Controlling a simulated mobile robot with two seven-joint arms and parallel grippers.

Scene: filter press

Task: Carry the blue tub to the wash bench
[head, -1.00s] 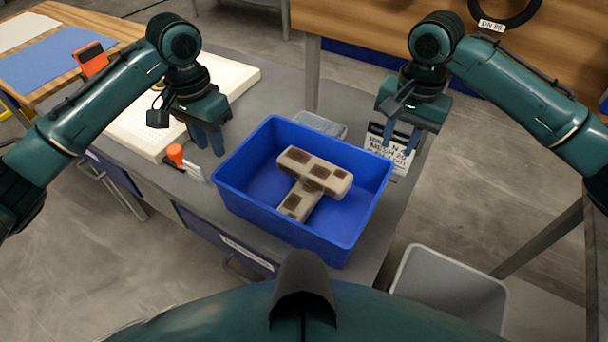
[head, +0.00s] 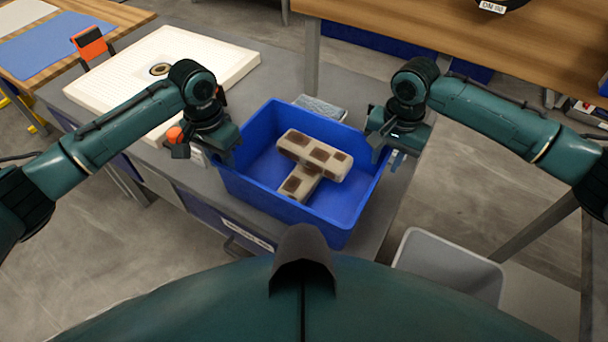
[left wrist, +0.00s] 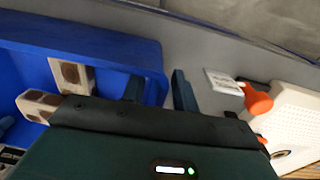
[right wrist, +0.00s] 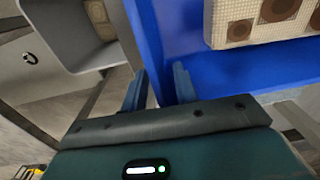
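The blue tub (head: 290,215) stands on the grey bench, level, with pale blocks with brown patches (head: 318,155) lying crossed inside. My left gripper (head: 220,160) is at the tub's left wall. In the left wrist view its open fingers (left wrist: 158,92) stand either side of the blue wall (left wrist: 110,48). My right gripper (head: 388,160) is at the tub's right wall. In the right wrist view its open fingers (right wrist: 159,88) straddle the blue wall (right wrist: 147,35), with a gap showing. The wash bench cannot be identified for sure.
A white perforated plate (head: 215,55) and an orange-handled tool (head: 174,135) lie left of the tub. A clear box (head: 320,108) is behind it. A grey bin (head: 450,265) stands on the floor at right. Wooden-topped tables are at the back right (head: 450,35) and far left (head: 110,12).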

